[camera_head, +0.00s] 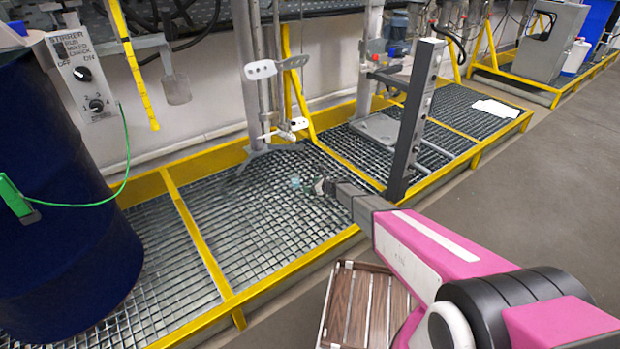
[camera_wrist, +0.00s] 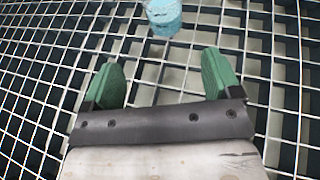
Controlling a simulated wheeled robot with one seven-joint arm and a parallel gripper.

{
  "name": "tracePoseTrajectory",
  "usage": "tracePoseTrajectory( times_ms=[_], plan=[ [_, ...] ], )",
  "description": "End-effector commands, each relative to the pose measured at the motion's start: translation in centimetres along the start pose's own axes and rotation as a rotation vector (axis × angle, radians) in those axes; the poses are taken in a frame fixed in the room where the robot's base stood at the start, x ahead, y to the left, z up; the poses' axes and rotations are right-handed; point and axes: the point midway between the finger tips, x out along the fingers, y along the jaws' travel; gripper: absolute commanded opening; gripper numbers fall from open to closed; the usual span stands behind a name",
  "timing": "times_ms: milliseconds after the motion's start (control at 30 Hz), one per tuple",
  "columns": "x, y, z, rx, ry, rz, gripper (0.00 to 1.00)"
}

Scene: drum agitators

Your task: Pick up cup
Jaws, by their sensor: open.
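A small translucent light-blue cup (camera_wrist: 163,14) stands on the metal grating, at the top edge of the wrist view, where its upper part is cut off. In the head view the cup (camera_head: 296,183) shows as a small pale-blue spot just left of my gripper's tip. My gripper (camera_wrist: 160,78) is open and empty, with its two green fingers apart. The cup lies beyond the fingertips, roughly in line with the gap between them. In the head view my gripper (camera_head: 318,186) reaches over the grating from the right, and its fingers are too small to make out well.
The grating (camera_head: 262,225) is framed by yellow rails (camera_head: 200,245). A dark blue drum (camera_head: 55,200) stands at the left, with a control box (camera_head: 83,75) above. A grey upright post (camera_head: 413,120) stands behind my arm. A slatted wooden crate (camera_head: 365,305) sits below my arm.

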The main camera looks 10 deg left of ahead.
Motion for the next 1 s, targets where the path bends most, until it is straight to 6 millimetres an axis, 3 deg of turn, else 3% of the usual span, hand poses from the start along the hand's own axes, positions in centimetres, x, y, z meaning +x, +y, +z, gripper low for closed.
tracePoseTrajectory(
  times_ms=[400,633,1000],
  plan=[
    [5.2,-0.2,0.0,0.007,-0.003,0.0,0.84],
    [6.5,-0.2,0.1,0.006,-0.002,-0.001,0.84],
    [10.9,-0.7,0.3,0.006,-0.002,0.0,0.84]
  ],
)
